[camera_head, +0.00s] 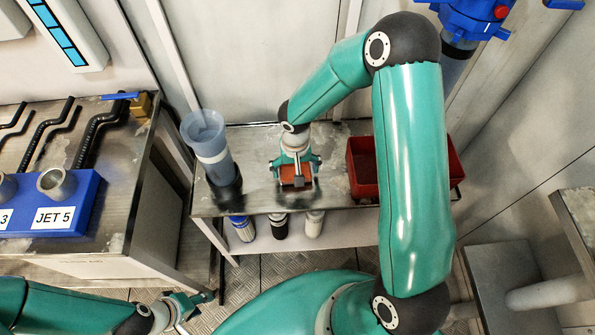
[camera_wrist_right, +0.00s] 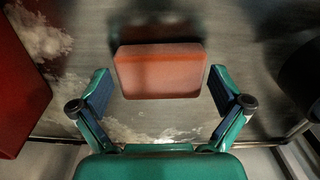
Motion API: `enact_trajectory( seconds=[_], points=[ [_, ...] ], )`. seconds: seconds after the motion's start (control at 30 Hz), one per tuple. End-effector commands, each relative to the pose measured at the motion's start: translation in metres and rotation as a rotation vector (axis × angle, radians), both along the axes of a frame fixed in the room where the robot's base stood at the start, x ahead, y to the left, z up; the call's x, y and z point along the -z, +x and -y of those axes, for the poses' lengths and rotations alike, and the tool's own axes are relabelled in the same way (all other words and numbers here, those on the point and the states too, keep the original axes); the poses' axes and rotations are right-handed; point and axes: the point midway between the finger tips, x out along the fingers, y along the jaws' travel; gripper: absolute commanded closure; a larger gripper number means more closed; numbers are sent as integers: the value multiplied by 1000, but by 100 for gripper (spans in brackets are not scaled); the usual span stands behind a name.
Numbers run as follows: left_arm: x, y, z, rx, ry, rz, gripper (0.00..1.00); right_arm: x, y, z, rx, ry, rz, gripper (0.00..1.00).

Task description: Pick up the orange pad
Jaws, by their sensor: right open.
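The orange pad (camera_wrist_right: 160,72) is a rounded rectangular block. In the right wrist view it lies just ahead of and between the spread fingers of my right gripper (camera_wrist_right: 159,88), apart from both. In the head view my right gripper (camera_head: 296,170) hangs over the middle of the metal bench, and part of the pad (camera_head: 296,181) shows beneath it. My right gripper is open and empty. My left gripper (camera_head: 195,304) is low at the left in the head view, away from the bench, with its fingers apart and nothing seen between them.
A red bin (camera_head: 362,178) stands right of the pad on the metal bench (camera_head: 255,200). A clear blue cylinder (camera_head: 212,155) stands at the bench's left end. Several canisters (camera_head: 279,225) sit on the shelf below. A blue block labelled JET 5 (camera_head: 75,208) is on the left bench.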

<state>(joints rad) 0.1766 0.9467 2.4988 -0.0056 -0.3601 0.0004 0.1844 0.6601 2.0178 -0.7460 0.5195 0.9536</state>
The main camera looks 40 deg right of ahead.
Motion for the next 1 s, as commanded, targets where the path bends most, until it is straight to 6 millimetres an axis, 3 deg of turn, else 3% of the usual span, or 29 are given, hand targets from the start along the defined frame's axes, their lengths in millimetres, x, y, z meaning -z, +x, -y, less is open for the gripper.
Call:
enact_trajectory(
  seconds=[0.17, 0.37, 0.77, 1.0],
  points=[
    [0, 0, 0, 0, 0, 0, 60, 0, 0, 0, 0, 0, 1, 0],
    [0, 0, 0, 0, 0, 0, 60, 0, 0, 0, 1, 0, 1, 30],
    [0, 0, 0, 0, 0, 0, 60, -3, 0, 1, 2, 0, 1, 31],
    [-3, 0, 0, 0, 0, 0, 60, -23, 1, 1, 2, -2, 4, 31]
  ],
)
